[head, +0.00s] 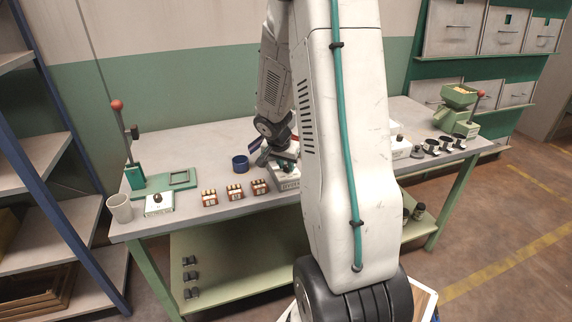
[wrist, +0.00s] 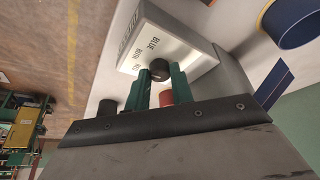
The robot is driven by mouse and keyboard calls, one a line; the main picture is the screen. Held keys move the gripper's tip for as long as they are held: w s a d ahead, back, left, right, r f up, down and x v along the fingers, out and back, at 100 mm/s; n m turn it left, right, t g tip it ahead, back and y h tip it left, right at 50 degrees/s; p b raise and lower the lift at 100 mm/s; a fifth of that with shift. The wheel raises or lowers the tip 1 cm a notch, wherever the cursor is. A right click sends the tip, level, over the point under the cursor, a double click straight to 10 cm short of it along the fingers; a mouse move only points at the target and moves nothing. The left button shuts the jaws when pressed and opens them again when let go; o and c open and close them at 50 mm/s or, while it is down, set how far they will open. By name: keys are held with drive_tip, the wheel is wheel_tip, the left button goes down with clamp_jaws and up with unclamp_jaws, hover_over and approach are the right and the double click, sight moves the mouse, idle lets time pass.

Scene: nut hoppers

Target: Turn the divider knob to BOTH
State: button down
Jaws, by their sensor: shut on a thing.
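The divider box (wrist: 185,50) is a pale box with a printed face on which I read BLUE, BOTH and a partly hidden third word. Its round black knob (wrist: 160,68) stands out from that face, below the words in the wrist view. My gripper (wrist: 161,76) has its green fingers closed on either side of the knob. The knob's pointer is not clear, so I cannot tell its setting. In the head view the box (head: 288,182) shows beside my arm, which partly hides it; the knob cannot be made out there.
A blue cup (head: 240,163) stands left of the box, with several small red-and-white blocks (head: 235,192) in front. A green lever press (head: 150,180) and a grey cup (head: 119,208) are at the table's left end. A green hopper machine (head: 457,105) stands far right.

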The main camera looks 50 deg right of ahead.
idle(0.4)
drive_tip(key=c, duration=1.2)
unclamp_jaws()
drive_tip(key=shift+a, duration=0.1)
drive_tip(key=v, duration=0.7)
drive_tip(key=shift+r, duration=0.35)
drive_tip(key=shift+a, duration=0.15)
